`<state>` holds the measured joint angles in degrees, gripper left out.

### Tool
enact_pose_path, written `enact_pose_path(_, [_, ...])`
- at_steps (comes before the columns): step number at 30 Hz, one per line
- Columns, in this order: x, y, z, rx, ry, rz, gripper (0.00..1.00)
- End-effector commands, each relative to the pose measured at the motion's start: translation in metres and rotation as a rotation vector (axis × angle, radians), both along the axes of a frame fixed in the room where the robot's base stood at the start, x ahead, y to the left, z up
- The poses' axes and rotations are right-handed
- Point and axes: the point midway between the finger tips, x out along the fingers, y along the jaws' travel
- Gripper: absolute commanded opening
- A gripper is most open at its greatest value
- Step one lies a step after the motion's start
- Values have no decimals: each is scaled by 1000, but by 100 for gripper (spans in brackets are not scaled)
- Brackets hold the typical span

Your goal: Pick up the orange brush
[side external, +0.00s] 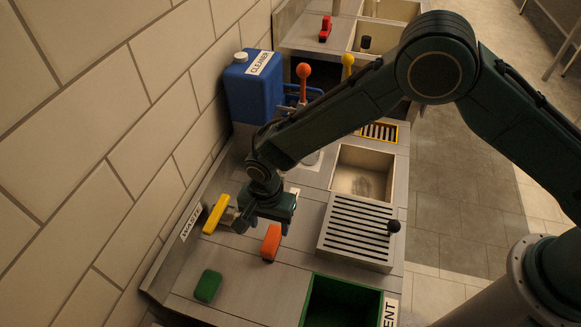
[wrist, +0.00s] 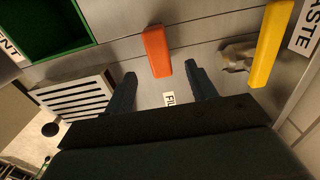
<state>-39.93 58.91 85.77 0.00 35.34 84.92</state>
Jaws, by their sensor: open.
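The orange brush (side external: 271,243) shows as a plain orange block on the grey metal counter, below my gripper in the side view. In the wrist view the orange brush (wrist: 156,52) lies just beyond my fingertips, within the gap between them. My gripper (side external: 262,222) is above the counter with its jaws apart. In the wrist view my gripper (wrist: 160,70) has nothing between its two dark fingers. The brush appears free of both fingers. I cannot tell the exact height of the fingertips above the counter.
A green block (side external: 208,286), green bin (side external: 340,300), slatted grate (side external: 357,228) with black knob (side external: 394,226), sink (side external: 363,172) and blue cleaner jug (side external: 253,92) surround the area.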

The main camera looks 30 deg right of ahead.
Motion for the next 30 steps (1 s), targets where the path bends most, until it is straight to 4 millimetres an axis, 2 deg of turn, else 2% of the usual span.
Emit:
enact_pose_path(3, [0, 0, -19, -1, 1, 0, 56])
enact_pose_path(7, [0, 0, -32, -1, 1, 0, 56])
enact_pose_path(20, [0, 0, -43, 0, 0, 0, 56])
enact_pose_path(30, [-4, 0, -76, -1, 1, 1, 56])
